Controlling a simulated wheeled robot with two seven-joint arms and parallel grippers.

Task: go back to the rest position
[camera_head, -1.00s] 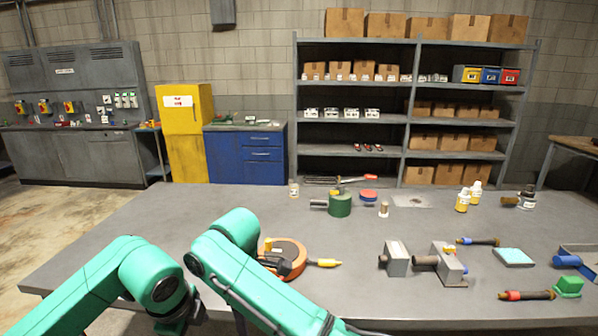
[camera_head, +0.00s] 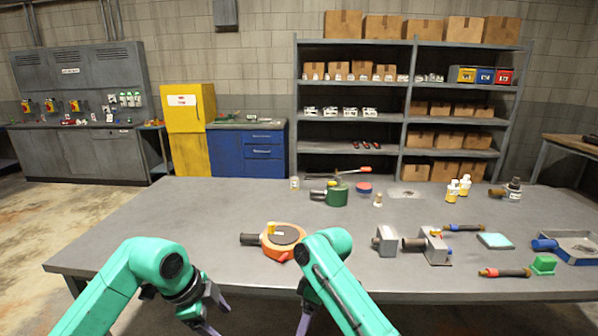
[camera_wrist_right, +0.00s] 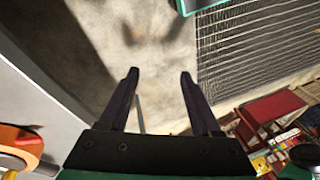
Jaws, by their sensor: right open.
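My left gripper (camera_head: 222,319) hangs in front of the table's near edge in the head view, low in the picture. Its two dark fingers are apart with nothing seen between them. My right gripper is partly hidden by its own green arm in the head view, with a purple finger showing near the bottom edge. In the right wrist view my right gripper (camera_wrist_right: 159,76) is open and empty, its fingers over bare floor beside the table. Both arms are bent at the front of the table.
The grey table (camera_head: 170,220) lies close in front of both arms. An orange round tool (camera_head: 283,240) is near its front edge, just left of my right arm. Grey metal blocks (camera_head: 430,246) stand right of that arm. The table's left part is clear.

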